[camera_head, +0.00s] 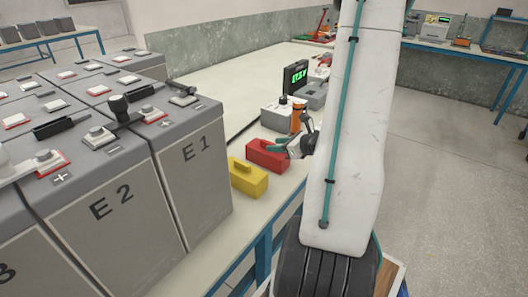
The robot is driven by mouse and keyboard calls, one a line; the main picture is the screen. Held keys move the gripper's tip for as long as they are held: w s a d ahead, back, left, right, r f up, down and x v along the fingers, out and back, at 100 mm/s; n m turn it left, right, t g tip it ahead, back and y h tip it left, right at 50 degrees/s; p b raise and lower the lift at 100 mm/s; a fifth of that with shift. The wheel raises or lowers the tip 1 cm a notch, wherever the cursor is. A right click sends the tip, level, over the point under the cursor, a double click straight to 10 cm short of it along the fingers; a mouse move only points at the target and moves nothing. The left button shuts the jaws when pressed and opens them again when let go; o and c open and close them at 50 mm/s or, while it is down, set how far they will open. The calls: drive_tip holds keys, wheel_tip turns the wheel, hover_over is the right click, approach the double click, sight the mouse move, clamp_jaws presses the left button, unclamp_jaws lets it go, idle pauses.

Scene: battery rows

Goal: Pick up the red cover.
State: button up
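The red cover (264,156) is a small block-like piece on the pale bench top, right of the grey battery marked E1. A yellow cover (247,181) of similar size, with a raised grip, stands just in front of it. The fingers hide part of the cover's top. I cannot tell whether they touch it or how far apart they are.
Grey batteries (188,178) with terminals stand in rows at left, close to the covers. A meter with green digits (296,76) and a grey box (313,95) stand behind. The bench's blue frame (263,254) edges the right side. The bench top farther back is largely clear.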

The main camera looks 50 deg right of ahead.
sight(271, 143)
drive_tip(key=x, duration=0.3)
drive_tip(key=d+x, duration=0.1)
drive_tip(key=x, duration=0.1)
drive_tip(key=shift+w+r, duration=0.1)
drive_tip(key=shift+w, duration=0.1)
drive_tip(key=shift+a, duration=0.1)
clamp_jaws()
